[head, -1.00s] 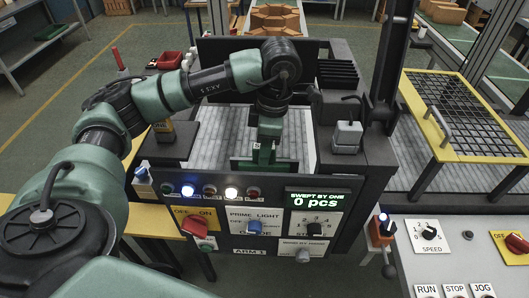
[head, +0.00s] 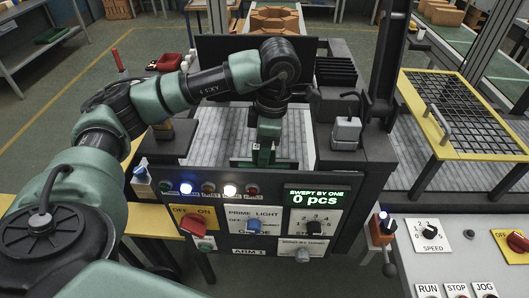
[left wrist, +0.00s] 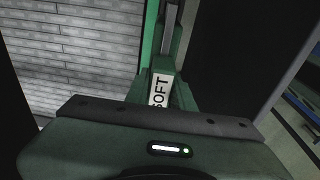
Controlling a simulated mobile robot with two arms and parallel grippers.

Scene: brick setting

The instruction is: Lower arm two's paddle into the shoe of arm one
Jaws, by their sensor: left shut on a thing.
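My left arm reaches in from the left over the machine whose panel (head: 260,235) is marked ARM 1. My left gripper (head: 265,150) points down over the grey slatted bed, just behind the panel. My right gripper is not in view.
The panel display (head: 316,197) reads SWEPT BY ONE, 0 pcs. A grey block with a handle (head: 346,132) stands right of the bed. A dark upright post (head: 388,65) rises behind it. A yellow-framed mesh guard (head: 465,110) and a control desk (head: 450,250) are at right.

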